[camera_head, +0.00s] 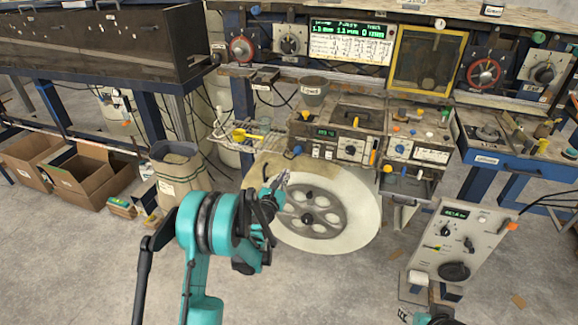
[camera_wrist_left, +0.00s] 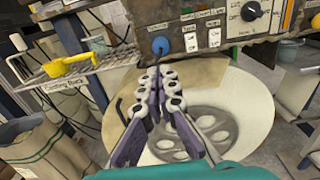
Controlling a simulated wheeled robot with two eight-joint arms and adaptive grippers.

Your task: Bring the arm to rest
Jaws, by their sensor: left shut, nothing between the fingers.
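My left arm, teal and black, reaches in from the bottom of the head view. Its gripper (camera_head: 280,182) is in front of the upper left part of a large pale wheel (camera_head: 352,230) with a grey spoked hub. In the left wrist view the purple and white fingers of the left gripper (camera_wrist_left: 162,76) are together and hold nothing. The wheel (camera_wrist_left: 245,110) is behind them, and a tan sheet (camera_wrist_left: 202,78) covers its upper part. I cannot tell whether the fingertips touch anything. A small teal and dark part of my right arm shows at the bottom right of the head view; its gripper cannot be made out.
A worn machine with dials (camera_head: 345,135) stands above the wheel. A wire rack with a yellow scoop (camera_head: 246,135) is at its left. A grey control panel (camera_head: 458,240) stands at the right. A sack (camera_head: 180,175) and cardboard boxes (camera_head: 85,175) are at the left. Front floor is open.

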